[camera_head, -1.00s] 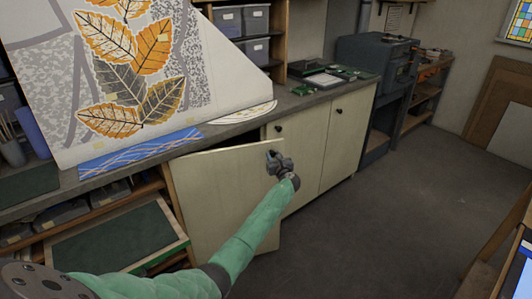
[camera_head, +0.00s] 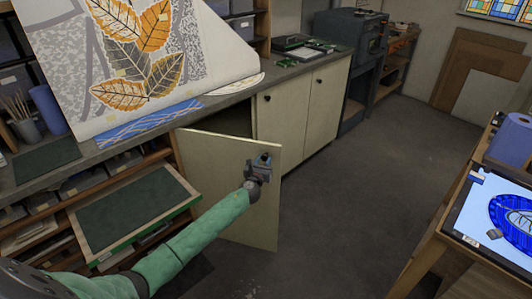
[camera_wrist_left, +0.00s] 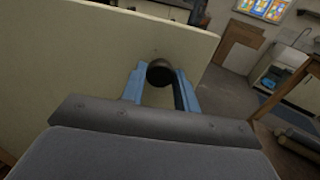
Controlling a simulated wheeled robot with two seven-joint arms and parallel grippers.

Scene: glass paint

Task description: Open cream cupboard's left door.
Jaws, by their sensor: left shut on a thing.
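The cream cupboard's left door (camera_head: 232,195) stands partly open, swung out from the cupboard and hinged on its left side. A dark gap shows behind its top edge. My left gripper (camera_head: 262,160) is at the door's outer face near its free edge. In the left wrist view, my left gripper (camera_wrist_left: 160,88) has its blue fingers on either side of the dark round knob (camera_wrist_left: 160,71) and is shut on it. The door's face (camera_wrist_left: 90,60) fills the left of that view. The cupboard's other doors (camera_head: 279,121) are closed. My right gripper is not in view.
An open shelf unit with a green-topped drawer or board (camera_head: 130,215) is left of the door. The counter (camera_head: 215,98) runs above. A table (camera_head: 450,225) with a glass panel stands at right. The floor (camera_head: 350,190) between is clear.

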